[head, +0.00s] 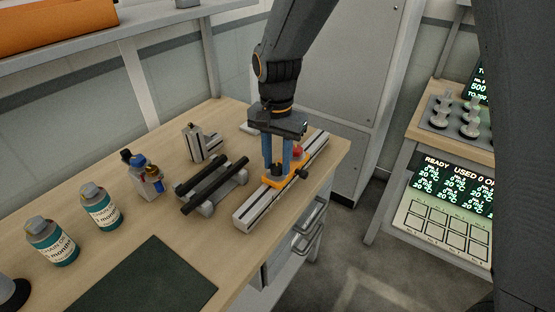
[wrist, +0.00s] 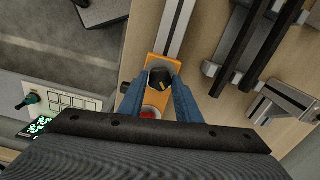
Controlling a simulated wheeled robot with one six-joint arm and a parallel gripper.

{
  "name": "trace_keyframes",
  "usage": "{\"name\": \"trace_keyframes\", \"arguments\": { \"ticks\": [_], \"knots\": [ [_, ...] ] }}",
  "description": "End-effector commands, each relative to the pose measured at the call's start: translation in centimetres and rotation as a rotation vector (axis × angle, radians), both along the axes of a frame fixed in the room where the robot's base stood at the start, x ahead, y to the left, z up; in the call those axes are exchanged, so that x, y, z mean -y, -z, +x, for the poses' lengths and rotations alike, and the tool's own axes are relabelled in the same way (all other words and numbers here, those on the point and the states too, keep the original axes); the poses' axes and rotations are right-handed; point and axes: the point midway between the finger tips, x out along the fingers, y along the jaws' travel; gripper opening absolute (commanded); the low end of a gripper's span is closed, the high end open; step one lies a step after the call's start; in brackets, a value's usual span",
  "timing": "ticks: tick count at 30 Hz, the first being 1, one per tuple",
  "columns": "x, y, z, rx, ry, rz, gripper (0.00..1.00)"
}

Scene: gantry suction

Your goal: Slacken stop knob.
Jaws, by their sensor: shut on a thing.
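The stop knob, black with a yellow mark (wrist: 159,79), sits on an orange stop plate (wrist: 161,60) in the wrist view. The plate is mounted across a silver slotted rail (head: 252,209), and it also shows in the head view (head: 287,184). My gripper (wrist: 160,84), with blue fingers, points down at the plate. Its fingertips are shut on the knob, one on each side. In the head view my gripper (head: 278,174) stands over the rail and its fingers hide most of the knob. A red part (wrist: 150,112) lies close behind the fingers.
A rack with two black bars (head: 213,184) stands left of the rail. A dark mat (head: 155,283) lies at the front. The bench edge is close right of the rail.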

Motion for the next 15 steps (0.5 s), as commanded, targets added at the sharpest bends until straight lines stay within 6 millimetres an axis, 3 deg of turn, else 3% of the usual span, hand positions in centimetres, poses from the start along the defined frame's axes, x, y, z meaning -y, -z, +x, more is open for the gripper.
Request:
{"name": "trace_keyframes", "arguments": {
  "ticks": [15],
  "knots": [
    [-0.03,-0.18,0.04,0.001,-0.376,0.000,0.08]
  ]
}}
